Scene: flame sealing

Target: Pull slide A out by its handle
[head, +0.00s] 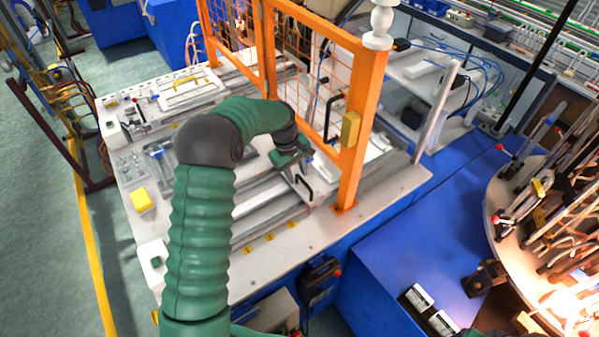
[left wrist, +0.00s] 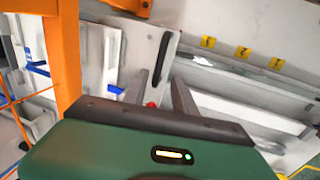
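My left gripper (head: 302,188) is over the front part of the white machine bench, beside the orange post. In the left wrist view, its two grey fingers (left wrist: 163,88) stand apart with a gap between them. A black bar handle (left wrist: 166,52) on a pale plate (left wrist: 130,55) lies just beyond the fingertips, roughly in line with the gap. The handle (head: 305,187) also shows in the head view, close to the fingers. I cannot read any letter marking it as slide A. Contact between fingers and handle is not clear. My right gripper is out of view.
An orange mesh guard (head: 362,130) with a post stands right beside my left gripper. Yellow labels (left wrist: 243,52) line the bench's front edge. A yellow block (head: 141,200) sits at the bench's left. A blue surface (head: 425,245) and a cluttered round table (head: 545,225) lie to the right.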

